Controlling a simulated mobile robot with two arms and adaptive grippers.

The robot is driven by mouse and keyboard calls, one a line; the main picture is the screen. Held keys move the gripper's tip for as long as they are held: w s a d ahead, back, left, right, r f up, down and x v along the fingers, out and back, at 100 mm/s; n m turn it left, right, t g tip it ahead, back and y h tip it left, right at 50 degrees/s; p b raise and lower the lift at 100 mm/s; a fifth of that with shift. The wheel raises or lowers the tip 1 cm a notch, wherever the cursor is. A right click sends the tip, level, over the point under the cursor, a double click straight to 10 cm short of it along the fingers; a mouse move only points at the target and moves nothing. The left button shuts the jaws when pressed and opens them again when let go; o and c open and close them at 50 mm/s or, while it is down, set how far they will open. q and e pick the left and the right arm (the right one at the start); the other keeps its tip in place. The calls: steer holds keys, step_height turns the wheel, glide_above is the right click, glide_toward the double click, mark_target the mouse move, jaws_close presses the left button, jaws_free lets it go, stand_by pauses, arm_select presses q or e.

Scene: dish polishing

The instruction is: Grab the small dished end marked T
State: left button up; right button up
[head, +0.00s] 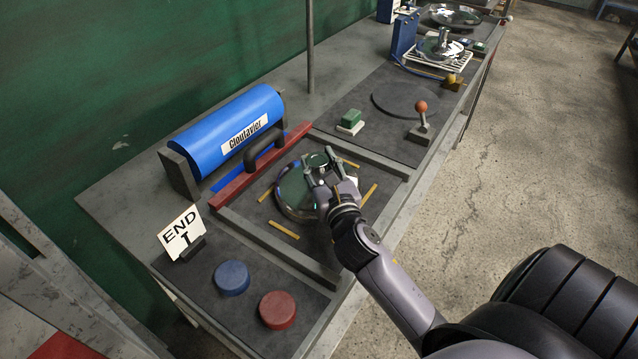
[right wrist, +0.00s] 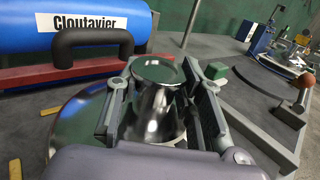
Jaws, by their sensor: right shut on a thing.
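A round, mirror-bright dished piece (head: 290,196) lies on the dark mat between yellow strips. A shiny metal knob-like part (head: 316,160) with a flat round top stands at its middle; in the right wrist view it (right wrist: 158,72) reflects green. My right gripper (head: 327,170) is shut on this part, one finger on each side, as the right wrist view (right wrist: 160,105) also shows. I cannot tell whether the dish touches the mat. A white sign (head: 181,232) reads END with a T-like mark below. No T shows on the dish. My left gripper is not in view.
A blue Cloutavier roller (head: 225,130) stands behind a red bar (head: 255,170) with a black handle. Blue (head: 232,278) and red (head: 278,309) discs lie at the front left. A red-knobbed lever (head: 421,115) and green block (head: 351,120) stand farther back.

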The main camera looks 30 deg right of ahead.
steer(key=shift+a, duration=0.1)
jaws_close()
steer(key=shift+r, duration=0.15)
stand_by(0.3)
steer(key=shift+w+r, duration=0.1)
